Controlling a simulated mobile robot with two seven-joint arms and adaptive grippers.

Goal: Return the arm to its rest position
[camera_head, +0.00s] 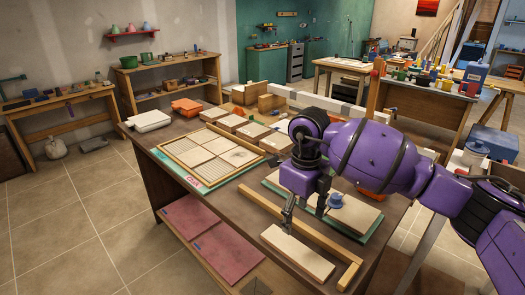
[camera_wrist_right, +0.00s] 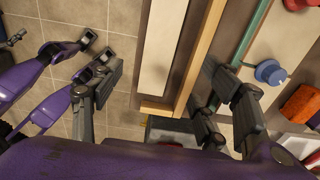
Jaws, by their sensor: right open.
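My right arm (camera_head: 375,155) is purple and comes in from the right over the workbench. My right gripper (camera_head: 305,208) is open and points down above the front right part of the bench. Its two dark fingers are apart with nothing between them. The right wrist view also shows the right gripper (camera_wrist_right: 172,98), with a finger on each side of a cream board (camera_wrist_right: 158,45) and a wooden bar (camera_wrist_right: 197,62) beneath; how far above them the fingers are is hard to tell.
The workbench (camera_head: 150,155) holds a framed tile panel (camera_head: 192,178), a long wooden bar (camera_head: 278,207), a cream board (camera_head: 297,252) and a blue-knobbed tool (camera_head: 336,200) on a green-edged board. Reddish sheets (camera_head: 190,222) lie on its lower shelf. The tiled floor (camera_head: 75,235) at left is open.

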